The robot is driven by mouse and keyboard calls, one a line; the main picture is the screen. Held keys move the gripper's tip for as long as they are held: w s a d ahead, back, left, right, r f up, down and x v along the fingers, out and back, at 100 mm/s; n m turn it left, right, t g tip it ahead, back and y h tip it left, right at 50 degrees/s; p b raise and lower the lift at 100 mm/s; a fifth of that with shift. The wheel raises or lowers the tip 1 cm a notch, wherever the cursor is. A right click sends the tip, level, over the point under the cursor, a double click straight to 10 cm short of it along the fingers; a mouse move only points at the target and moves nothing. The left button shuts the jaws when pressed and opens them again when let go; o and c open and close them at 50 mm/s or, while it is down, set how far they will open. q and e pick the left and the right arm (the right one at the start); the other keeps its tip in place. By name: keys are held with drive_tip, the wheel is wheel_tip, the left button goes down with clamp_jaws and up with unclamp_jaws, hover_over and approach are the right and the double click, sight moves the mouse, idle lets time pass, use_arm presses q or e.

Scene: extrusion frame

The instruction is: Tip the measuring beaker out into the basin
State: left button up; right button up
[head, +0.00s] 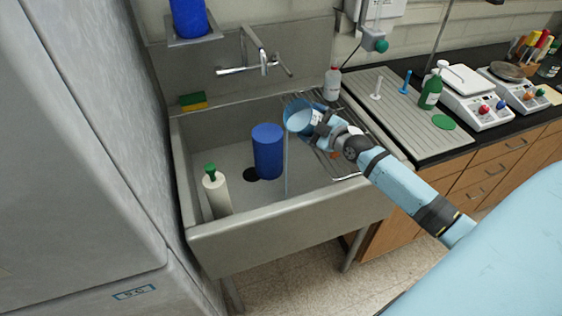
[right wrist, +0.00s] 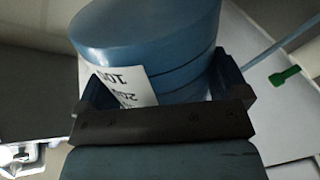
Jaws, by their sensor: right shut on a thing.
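The measuring beaker (head: 299,119) is blue, with a printed scale label that shows in the right wrist view (right wrist: 125,88). My right gripper (head: 322,130) is shut around it and holds it in the air above the basin (head: 290,217). The beaker is tipped well over, its round mouth facing left in the head view. A thin pale-blue stream (head: 286,165) falls straight down from its lip into the basin. The stream also shows as a slanting line in the right wrist view (right wrist: 268,50). How much liquid is left inside is hidden. My left gripper is not in view.
Inside the basin stand a dark blue cylinder (head: 268,153), near the dark drain (head: 250,174), and a white bottle (head: 216,195) with a green cap. The tap (head: 262,66) is on the back wall. A sponge (head: 193,101) lies on the rim. A ribbed drainboard (head: 405,125) is at right.

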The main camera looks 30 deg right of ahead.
drive_tip(key=shift+f+n+h+b, duration=0.3)
drive_tip(key=shift+f+n+b, duration=0.65)
drive_tip(key=shift+f+n, duration=0.4)
idle(2.7)
drive_tip(key=shift+a+f+n, duration=0.25)
drive_tip(key=shift+n, duration=0.4)
idle(1.7)
drive_tip(key=shift+a+f+n, duration=0.65)
drive_tip(key=shift+f+n, duration=0.05)
drive_tip(key=shift+f, duration=0.1)
idle(0.8)
